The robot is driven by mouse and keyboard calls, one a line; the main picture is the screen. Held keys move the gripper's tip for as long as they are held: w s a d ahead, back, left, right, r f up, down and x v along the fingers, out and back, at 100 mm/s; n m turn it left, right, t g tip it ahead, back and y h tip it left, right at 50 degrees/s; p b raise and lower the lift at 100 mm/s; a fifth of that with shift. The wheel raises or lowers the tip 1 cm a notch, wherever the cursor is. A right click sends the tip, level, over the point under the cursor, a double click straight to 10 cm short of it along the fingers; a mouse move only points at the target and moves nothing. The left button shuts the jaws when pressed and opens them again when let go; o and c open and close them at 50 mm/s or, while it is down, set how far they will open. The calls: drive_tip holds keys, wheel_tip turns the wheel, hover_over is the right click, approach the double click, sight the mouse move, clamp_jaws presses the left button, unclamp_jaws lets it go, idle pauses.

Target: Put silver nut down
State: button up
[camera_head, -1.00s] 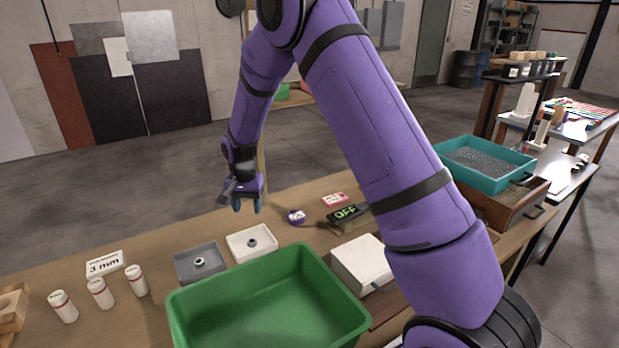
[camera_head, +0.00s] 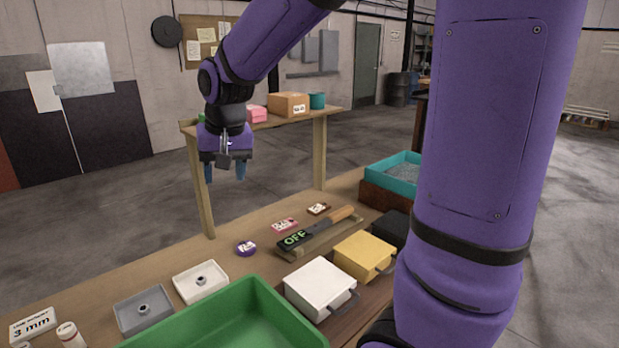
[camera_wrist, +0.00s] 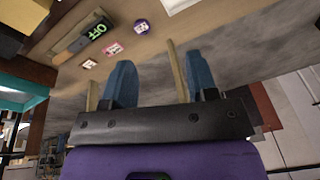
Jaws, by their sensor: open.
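Two nuts show in the head view, each in its own shallow tray. One silver-looking nut (camera_head: 201,280) lies in the white tray (camera_head: 186,291), and another nut (camera_head: 143,309) lies in the grey tray (camera_head: 124,322). I cannot tell from colour which one is the task's silver nut. My gripper (camera_head: 226,174) is open and empty, raised above the back of the table and apart from both trays. In the wrist view its two blue fingers (camera_wrist: 162,84) are spread with nothing between them.
A green bin (camera_head: 262,292) stands at the front. A white box (camera_head: 318,284), a yellow box (camera_head: 362,252) and a detector reading OFF (camera_head: 297,239) lie to its right. A purple round item (camera_head: 246,248) lies behind the bin. A wooden shelf (camera_head: 275,121) stands behind my gripper.

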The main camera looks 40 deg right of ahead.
drive_tip(key=s+d+r+n+t, duration=0.1)
drive_tip(key=s+r, duration=0.1)
drive_tip(key=s, duration=0.9)
drive_tip(key=s+d+r+n+t, duration=0.1)
drive_tip(key=s+r+n, duration=0.1)
drive_tip(key=s, duration=0.9)
drive_tip(key=shift+d+r+n, duration=0.2)
drive_tip(key=shift+r+n, duration=0.1)
drive_tip(key=shift+r, duration=0.3)
